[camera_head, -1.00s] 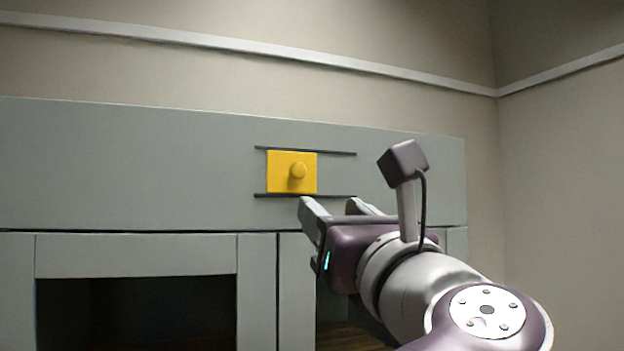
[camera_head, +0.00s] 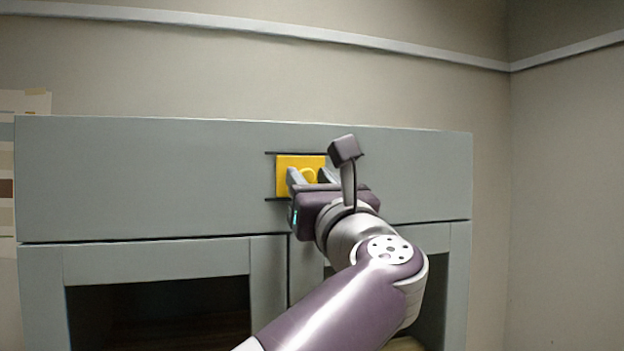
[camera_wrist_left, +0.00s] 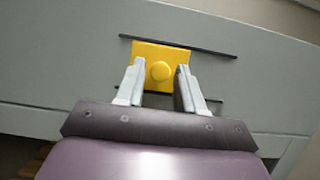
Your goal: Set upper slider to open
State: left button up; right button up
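The upper slider is a yellow square plate (camera_head: 284,174) with a round knob, set between two dark horizontal rails on the grey cabinet front. It sits toward the left end of the rails. My left gripper (camera_head: 309,175) is in front of the plate and partly hides it in the head view. In the left wrist view the plate (camera_wrist_left: 147,50) and its knob (camera_wrist_left: 160,71) show between the two fingers of my left gripper (camera_wrist_left: 158,78). The fingers are apart, one on each side of the knob, with gaps to it. My right gripper is not in view.
The grey cabinet (camera_head: 130,180) has framed openings below, dark inside. The upper rail (camera_wrist_left: 205,49) runs on to the right of the plate, clear of obstacles. A colour chart (camera_head: 8,190) hangs on the wall at the left edge.

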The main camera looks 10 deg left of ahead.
pick_arm(q)
grip_shut()
jog(key=w+d, duration=0.1)
jog(key=d, duration=0.1)
jog(key=w+d+p, duration=0.1)
jog(key=w+d, duration=0.2)
jog(key=shift+d+r+p, duration=0.1)
jog(key=shift+d+p, duration=0.2)
jog(key=shift+p, duration=0.05)
jog(key=shift+s+a, duration=0.2)
jog(key=shift+a, duration=0.05)
jog(key=shift+o, duration=1.9)
grip_release()
jog(key=shift+d, duration=0.25)
jog(key=b+v, duration=0.7)
jog(key=v, duration=0.6)
jog(key=shift+b, duration=0.3)
jog(key=shift+w+d, duration=0.1)
jog(key=shift+d, duration=0.1)
